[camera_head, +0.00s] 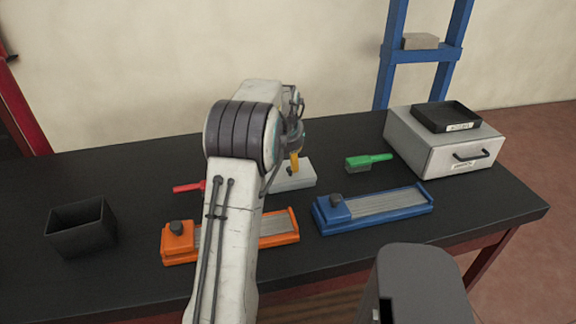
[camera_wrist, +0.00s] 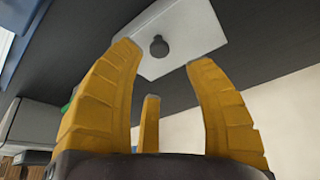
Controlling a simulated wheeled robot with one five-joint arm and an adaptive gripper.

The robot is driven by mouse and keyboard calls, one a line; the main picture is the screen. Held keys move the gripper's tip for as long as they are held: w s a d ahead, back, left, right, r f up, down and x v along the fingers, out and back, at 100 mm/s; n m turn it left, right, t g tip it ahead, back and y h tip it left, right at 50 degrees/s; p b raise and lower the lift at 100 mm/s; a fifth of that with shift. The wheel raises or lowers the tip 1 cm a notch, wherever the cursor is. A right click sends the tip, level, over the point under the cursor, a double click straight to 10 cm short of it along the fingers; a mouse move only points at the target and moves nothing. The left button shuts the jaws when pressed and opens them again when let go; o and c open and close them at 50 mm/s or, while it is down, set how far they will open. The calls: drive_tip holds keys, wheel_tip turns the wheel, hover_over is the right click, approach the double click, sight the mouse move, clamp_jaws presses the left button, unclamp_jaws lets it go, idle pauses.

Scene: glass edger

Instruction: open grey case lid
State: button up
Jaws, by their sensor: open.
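A small light grey case (camera_head: 305,178) lies on the black table behind the two sharpening blocks, partly hidden by my arm; its lid looks shut. In the wrist view its flat top (camera_wrist: 196,22) shows ahead of my fingers, with a round dark grey knob (camera_wrist: 159,46) on it. My gripper (camera_head: 295,160) is over the case, with one yellow finger showing in the head view. In the wrist view my gripper (camera_wrist: 163,72) has its yellow fingers spread, with nothing between them. The knob appears beyond the fingertips, and I see no contact.
An orange block (camera_head: 280,228) and a blue block (camera_head: 385,207) lie in front. A green-handled brush (camera_head: 368,160) is right of the case, a red handle (camera_head: 188,187) left. A grey drawer unit (camera_head: 430,145) carries a black tray (camera_head: 446,115). A black bin (camera_head: 82,230) stands far left.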

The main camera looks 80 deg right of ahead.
sight(290, 168)
drive_tip(key=shift+p+x, duration=1.45)
drive_tip(key=shift+p, duration=0.05)
drive_tip(key=shift+x, duration=1.5)
drive_tip(key=shift+o, duration=0.2)
drive_tip(key=shift+a, duration=0.1)
clamp_jaws()
